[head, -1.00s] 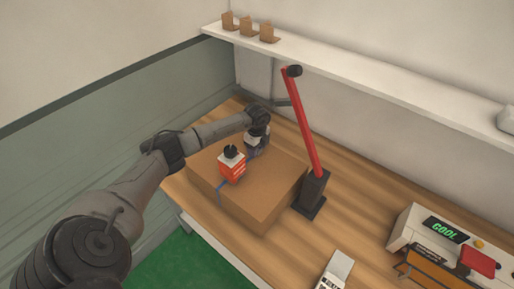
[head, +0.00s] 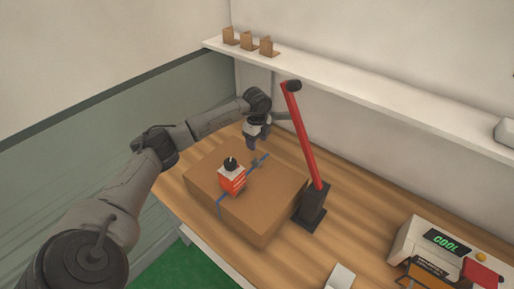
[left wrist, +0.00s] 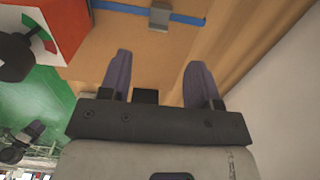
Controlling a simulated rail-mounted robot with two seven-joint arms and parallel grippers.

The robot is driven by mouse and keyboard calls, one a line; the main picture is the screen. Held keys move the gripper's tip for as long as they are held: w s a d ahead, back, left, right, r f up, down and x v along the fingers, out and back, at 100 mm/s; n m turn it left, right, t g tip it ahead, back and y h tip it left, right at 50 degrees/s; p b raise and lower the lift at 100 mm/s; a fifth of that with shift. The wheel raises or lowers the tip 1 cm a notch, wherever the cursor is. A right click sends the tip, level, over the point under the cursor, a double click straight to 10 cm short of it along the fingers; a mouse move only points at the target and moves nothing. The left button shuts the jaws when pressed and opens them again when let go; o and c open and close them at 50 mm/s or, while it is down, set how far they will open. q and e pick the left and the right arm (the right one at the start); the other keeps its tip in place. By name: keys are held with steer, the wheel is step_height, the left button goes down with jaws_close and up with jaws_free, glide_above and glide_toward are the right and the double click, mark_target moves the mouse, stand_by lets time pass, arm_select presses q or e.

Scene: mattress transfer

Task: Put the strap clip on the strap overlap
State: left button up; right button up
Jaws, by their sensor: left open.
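A blue strap (head: 220,206) runs over the top of a brown cardboard box (head: 262,218). It also crosses the top of the left wrist view (left wrist: 120,8). A small grey strap clip (left wrist: 159,17) sits on the strap there, looking wrapped across its width. Whether two strap layers lie under it is too small to tell. My left gripper (head: 252,146) is raised above the far part of the box, apart from the strap. Its two fingers are spread and empty in the left wrist view (left wrist: 157,65). My right gripper is in neither view.
A red and white tool with a black knob (head: 232,178) stands on the box by the strap. A red post on a black base (head: 312,204) stands close right of the box. A machine reading COOL (head: 445,243) is at right. A shelf (head: 350,84) runs above.

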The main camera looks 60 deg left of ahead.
arm_select(q)
steer(key=shift+r, duration=0.65)
